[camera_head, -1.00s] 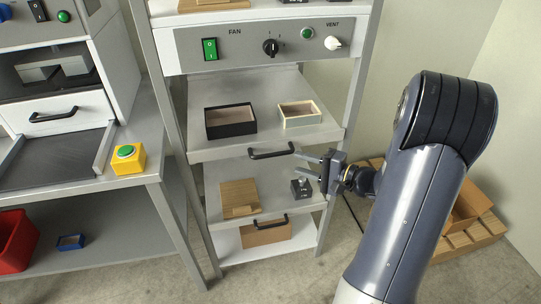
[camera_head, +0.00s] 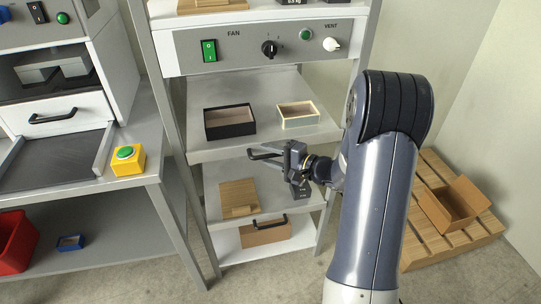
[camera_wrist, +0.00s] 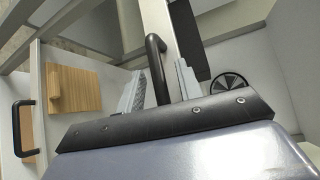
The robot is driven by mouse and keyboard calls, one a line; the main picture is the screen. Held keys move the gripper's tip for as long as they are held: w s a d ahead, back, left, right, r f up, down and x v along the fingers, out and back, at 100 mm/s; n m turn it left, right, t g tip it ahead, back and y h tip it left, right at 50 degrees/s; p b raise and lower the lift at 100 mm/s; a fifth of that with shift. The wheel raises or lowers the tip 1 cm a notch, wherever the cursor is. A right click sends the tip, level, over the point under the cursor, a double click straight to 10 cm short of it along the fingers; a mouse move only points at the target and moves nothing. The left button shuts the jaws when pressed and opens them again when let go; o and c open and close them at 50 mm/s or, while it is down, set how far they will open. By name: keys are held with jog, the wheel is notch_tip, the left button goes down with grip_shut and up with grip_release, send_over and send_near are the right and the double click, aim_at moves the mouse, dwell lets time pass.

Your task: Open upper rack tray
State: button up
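The upper rack tray (camera_head: 276,98) is a grey sheet holding a black open box (camera_head: 229,120) and a cream open box (camera_head: 298,114). Its black bar handle (camera_wrist: 157,68) is on the front edge; in the head view my gripper partly covers it. My gripper (camera_head: 266,159) is at this handle, reaching in from the right. In the wrist view the handle lies between the two parted fingers (camera_wrist: 160,85), with gaps showing beside it. Whether either finger touches it, I cannot tell.
Below is a lower tray (camera_head: 222,180) with a wooden block (camera_head: 239,197) and its own black handle (camera_head: 270,221). Above is the fan and vent panel (camera_head: 265,46). A bench with a yellow button box (camera_head: 128,160) stands left; a pallet with a carton (camera_head: 454,203) lies right.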

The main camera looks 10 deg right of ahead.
jog(key=shift+c, duration=0.4)
grip_shut()
